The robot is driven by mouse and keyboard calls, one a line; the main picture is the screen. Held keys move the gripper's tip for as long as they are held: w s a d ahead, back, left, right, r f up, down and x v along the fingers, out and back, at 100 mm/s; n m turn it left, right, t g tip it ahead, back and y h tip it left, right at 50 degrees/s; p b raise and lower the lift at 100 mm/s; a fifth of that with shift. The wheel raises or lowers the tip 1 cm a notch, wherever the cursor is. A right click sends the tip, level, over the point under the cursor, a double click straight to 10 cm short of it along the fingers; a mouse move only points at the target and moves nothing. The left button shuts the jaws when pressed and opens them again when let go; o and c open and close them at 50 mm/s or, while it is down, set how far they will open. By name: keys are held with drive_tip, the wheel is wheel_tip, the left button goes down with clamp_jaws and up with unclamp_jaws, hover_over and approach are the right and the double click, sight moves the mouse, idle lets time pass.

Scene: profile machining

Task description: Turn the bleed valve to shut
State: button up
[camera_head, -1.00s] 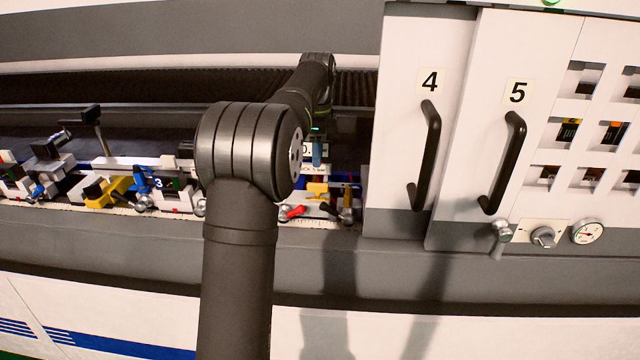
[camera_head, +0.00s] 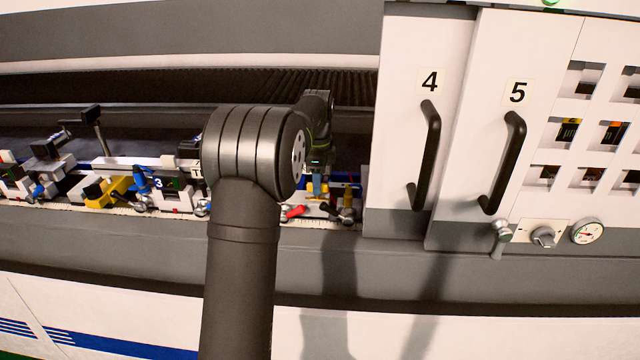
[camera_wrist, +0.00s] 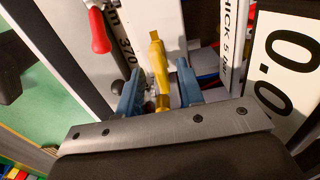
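No part is labelled as the bleed valve, so I cannot tell which fitting it is. A silver tap-like fitting (camera_head: 502,232) and a round knob on a plate (camera_head: 544,237) sit below door 5, beside a gauge. At the machine bed is a red-handled lever (camera_head: 293,212), also in the wrist view (camera_wrist: 99,31). My gripper (camera_wrist: 158,82) points down there with its two blue fingers apart. A yellow upright part (camera_wrist: 158,62) stands between them, with gaps on both sides. In the head view my arm partly hides the gripper.
A gauge (camera_head: 588,231) is right of the knob. Doors 4 and 5 have black handles (camera_head: 427,155) (camera_head: 505,163) that stick out. Several clamp units (camera_head: 120,185) line the bed to the left. A "0.0" sign (camera_wrist: 285,65) stands close right of the fingers.

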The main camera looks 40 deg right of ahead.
clamp_jaws()
drive_tip(key=shift+m, duration=2.3)
drive_tip(key=m, duration=0.2)
drive_tip(key=shift+m, duration=1.3)
